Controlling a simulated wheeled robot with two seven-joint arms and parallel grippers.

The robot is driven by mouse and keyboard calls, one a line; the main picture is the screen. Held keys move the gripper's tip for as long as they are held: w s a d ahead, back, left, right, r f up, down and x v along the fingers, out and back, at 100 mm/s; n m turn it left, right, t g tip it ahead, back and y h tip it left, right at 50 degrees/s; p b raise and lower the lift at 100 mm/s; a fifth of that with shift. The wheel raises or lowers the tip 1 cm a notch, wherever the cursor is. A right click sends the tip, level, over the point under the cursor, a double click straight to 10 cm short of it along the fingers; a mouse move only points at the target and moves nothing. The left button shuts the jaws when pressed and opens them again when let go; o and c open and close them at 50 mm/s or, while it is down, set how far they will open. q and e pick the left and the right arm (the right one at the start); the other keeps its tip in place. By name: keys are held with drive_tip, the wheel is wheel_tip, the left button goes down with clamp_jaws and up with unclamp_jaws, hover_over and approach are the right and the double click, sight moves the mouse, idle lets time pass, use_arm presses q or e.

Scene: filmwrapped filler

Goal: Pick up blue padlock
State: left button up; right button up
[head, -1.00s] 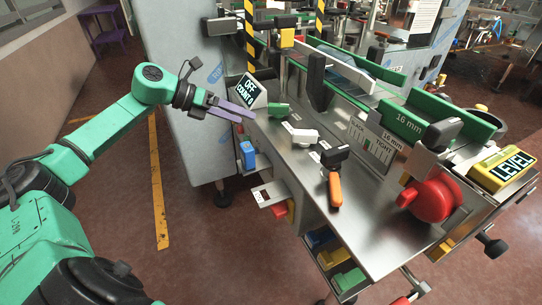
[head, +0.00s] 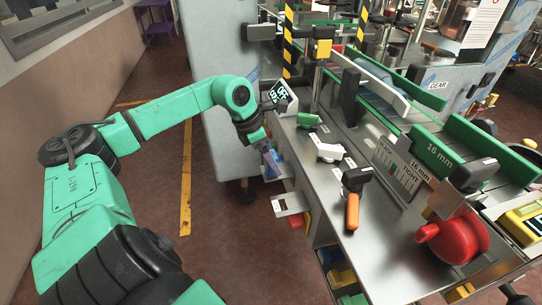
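The blue padlock (head: 272,171) is at the left side of the steel machine, below the small OFF counter display (head: 283,95). Only a small part of it shows, because my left gripper (head: 269,157) is in front of it. The gripper's purple fingers point down at the padlock and overlap it in the view. I cannot tell whether they touch it or how far apart they are. My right gripper is not in view.
The steel machine top (head: 375,230) carries a green part (head: 308,121), a white-handled part (head: 329,151) and an orange-handled lever (head: 352,211). A small bracket shelf (head: 291,204) juts out below the padlock. A red knob (head: 455,240) is at right. Floor at left is free.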

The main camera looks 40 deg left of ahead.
use_arm(q)
drive_tip(key=x, duration=0.3)
drive_tip(key=shift+w, duration=0.1)
drive_tip(key=shift+r, duration=0.15)
clamp_jaws()
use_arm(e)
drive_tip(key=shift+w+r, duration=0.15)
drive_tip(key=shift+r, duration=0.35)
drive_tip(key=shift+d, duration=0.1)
